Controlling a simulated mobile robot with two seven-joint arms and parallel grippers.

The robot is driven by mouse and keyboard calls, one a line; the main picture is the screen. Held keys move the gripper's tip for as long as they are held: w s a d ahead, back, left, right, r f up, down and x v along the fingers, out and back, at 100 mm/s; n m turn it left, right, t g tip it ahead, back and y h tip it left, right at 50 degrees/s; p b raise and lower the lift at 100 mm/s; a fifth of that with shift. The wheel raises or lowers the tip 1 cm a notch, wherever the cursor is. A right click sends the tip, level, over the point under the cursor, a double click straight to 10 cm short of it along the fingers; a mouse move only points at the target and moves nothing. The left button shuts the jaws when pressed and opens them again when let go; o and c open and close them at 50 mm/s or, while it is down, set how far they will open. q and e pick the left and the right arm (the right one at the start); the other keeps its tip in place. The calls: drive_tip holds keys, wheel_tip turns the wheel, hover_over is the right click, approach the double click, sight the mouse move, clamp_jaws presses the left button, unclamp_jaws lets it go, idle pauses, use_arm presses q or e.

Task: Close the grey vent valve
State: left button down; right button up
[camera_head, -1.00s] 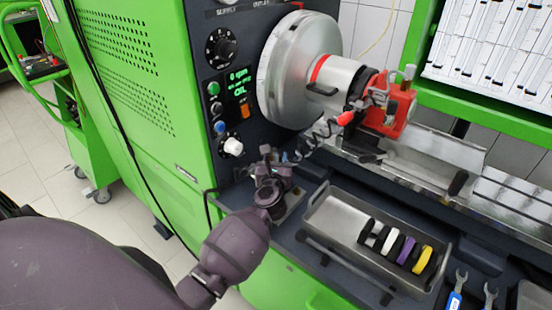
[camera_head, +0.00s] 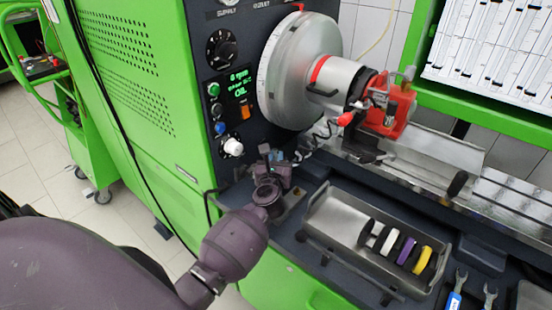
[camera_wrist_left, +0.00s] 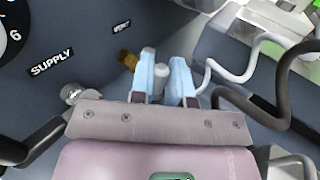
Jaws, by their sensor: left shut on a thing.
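The grey vent valve (camera_wrist_left: 160,72) shows in the left wrist view as a small grey handle between the two light-blue fingertips, beside a brass fitting (camera_wrist_left: 127,60). My left gripper (camera_wrist_left: 163,66) is shut on it. Most of the valve is hidden by the fingers and wrist. In the head view my left gripper (camera_head: 275,156) is low at the front of the green machine, below the white knob; the valve cannot be made out there. My right gripper is not in view.
A metal tray (camera_head: 320,228) with several coloured rings lies just right of the gripper. The control panel (camera_head: 228,90) stands above it. A black cable (camera_wrist_left: 268,100) and a grey cable (camera_wrist_left: 232,75) run close on the right. A SUPPLY label (camera_wrist_left: 52,62) is at left.

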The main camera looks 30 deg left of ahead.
use_arm(q)
drive_tip(key=shift+s+a+m+t+h+p, duration=0.2)
drive_tip(key=shift+a+m+t+h+p, duration=0.3)
drive_tip(key=shift+h, duration=0.5)
drive_tip(key=c, duration=1.1)
unclamp_jaws()
drive_tip(key=shift+d, duration=0.1)
drive_tip(key=v, duration=1.1)
drive_tip(key=shift+w, duration=0.1)
